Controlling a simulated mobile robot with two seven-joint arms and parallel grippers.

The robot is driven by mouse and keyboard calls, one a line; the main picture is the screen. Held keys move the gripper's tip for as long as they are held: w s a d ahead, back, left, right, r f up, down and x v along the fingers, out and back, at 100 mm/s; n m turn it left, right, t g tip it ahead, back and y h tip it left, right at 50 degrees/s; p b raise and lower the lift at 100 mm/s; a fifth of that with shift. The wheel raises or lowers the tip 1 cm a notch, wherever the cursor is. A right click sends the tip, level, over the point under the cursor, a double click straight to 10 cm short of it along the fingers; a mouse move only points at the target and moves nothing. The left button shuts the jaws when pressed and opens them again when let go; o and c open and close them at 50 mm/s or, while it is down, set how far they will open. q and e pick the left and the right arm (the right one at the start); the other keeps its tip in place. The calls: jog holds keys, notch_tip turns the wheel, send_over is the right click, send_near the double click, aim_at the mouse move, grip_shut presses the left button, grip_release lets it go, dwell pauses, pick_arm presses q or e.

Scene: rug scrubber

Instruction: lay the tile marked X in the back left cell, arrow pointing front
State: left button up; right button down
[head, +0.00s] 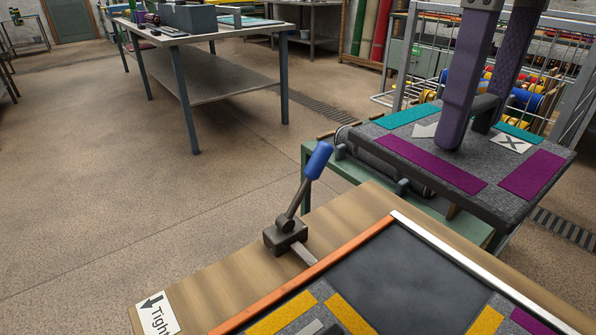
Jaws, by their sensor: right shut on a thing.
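The tile marked X (410,152) is a thick grey carpet square with purple and teal strips, a white X patch and a pale arrow partly hidden by a finger. The arrow appears to point left. My right gripper (467,137) is shut on the tile, at a raised grey part between its purple fingers. The tile looks held above the green stand, beyond the laying frame. The frame has an orange rail (310,276) and a silver rail (470,262). A dark bare cell (405,275) lies in their corner. My left gripper is not in view.
Laid tiles with yellow strips (350,314) fill the near part of the frame. A clamp with a blue handle (318,160) stands at the orange rail. A green stand (440,208) and roller lie under the tile. A wire rack stands behind.

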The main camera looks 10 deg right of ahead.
jog(key=shift+n, duration=0.3)
notch_tip(320, 180, down, 15)
jog(key=shift+a+f+b, duration=0.1)
jog(key=shift+b, duration=0.6)
jog(key=shift+w+f+b, duration=0.15)
jog(key=shift+f+b, duration=0.2)
jog(key=shift+f, duration=2.15)
jog(key=shift+f, duration=0.1)
jog(key=shift+c, duration=1.8)
grip_release()
jog(key=shift+f, duration=0.1)
jog(key=o, duration=0.4)
jog(key=shift+c, duration=0.2)
